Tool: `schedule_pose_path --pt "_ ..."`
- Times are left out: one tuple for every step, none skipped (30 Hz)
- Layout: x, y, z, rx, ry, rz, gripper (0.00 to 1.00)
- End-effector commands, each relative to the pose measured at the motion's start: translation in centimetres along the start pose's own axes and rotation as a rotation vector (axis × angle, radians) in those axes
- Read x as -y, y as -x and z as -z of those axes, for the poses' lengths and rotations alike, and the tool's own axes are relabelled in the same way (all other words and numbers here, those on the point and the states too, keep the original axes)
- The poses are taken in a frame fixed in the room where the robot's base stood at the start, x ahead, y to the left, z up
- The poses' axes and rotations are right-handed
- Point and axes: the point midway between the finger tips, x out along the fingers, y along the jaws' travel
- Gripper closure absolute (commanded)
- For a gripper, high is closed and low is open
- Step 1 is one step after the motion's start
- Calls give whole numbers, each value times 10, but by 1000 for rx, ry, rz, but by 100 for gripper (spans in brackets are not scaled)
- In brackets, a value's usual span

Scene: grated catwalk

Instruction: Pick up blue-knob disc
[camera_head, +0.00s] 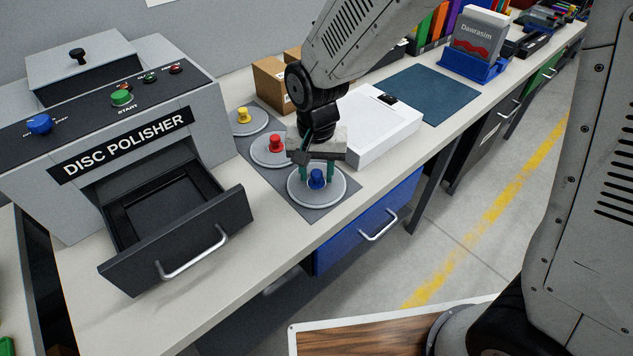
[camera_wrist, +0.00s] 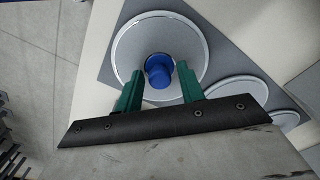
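The blue-knob disc (camera_head: 317,188) is a round grey plate with a blue knob at its centre. It lies flat on a dark grey mat (camera_head: 308,210) on the workbench, nearest the front of the row. My gripper (camera_head: 317,176) is just above it, pointing down, with green fingers on either side of the blue knob. In the wrist view, the fingers (camera_wrist: 158,85) are spread with a gap around the knob, and the disc (camera_wrist: 130,50) shows beyond them. Whether the fingertips are level with the knob is hard to tell.
A red-knob disc (camera_head: 272,150) and a yellow-knob disc (camera_head: 243,120) lie behind on the same mat. The disc polisher (camera_head: 110,130) stands left with its empty drawer (camera_head: 170,230) pulled out. A white box (camera_head: 385,130) is close right of the gripper. Cardboard boxes (camera_head: 270,82) stand behind.

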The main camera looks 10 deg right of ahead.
Motion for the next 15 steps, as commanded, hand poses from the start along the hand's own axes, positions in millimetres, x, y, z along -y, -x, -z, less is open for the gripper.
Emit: schedule_pose_path --pt "0 0 0 0 0 0 77" --pt "0 0 0 0 0 0 85" --pt "0 0 0 0 0 0 96" --pt "0 0 0 0 0 0 100" --pt "0 0 0 0 0 0 100" --pt "0 0 0 0 0 0 100" --pt "0 0 0 0 0 0 100" --pt "0 0 0 0 0 0 100" --pt "0 0 0 0 0 0 100" --pt "0 0 0 0 0 0 100" --pt "0 0 0 0 0 0 100" --pt "0 1 0 0 0 0 100" --pt "0 1 0 0 0 0 100" --pt "0 2 0 0 0 0 100" --pt "0 3 0 0 0 0 100"
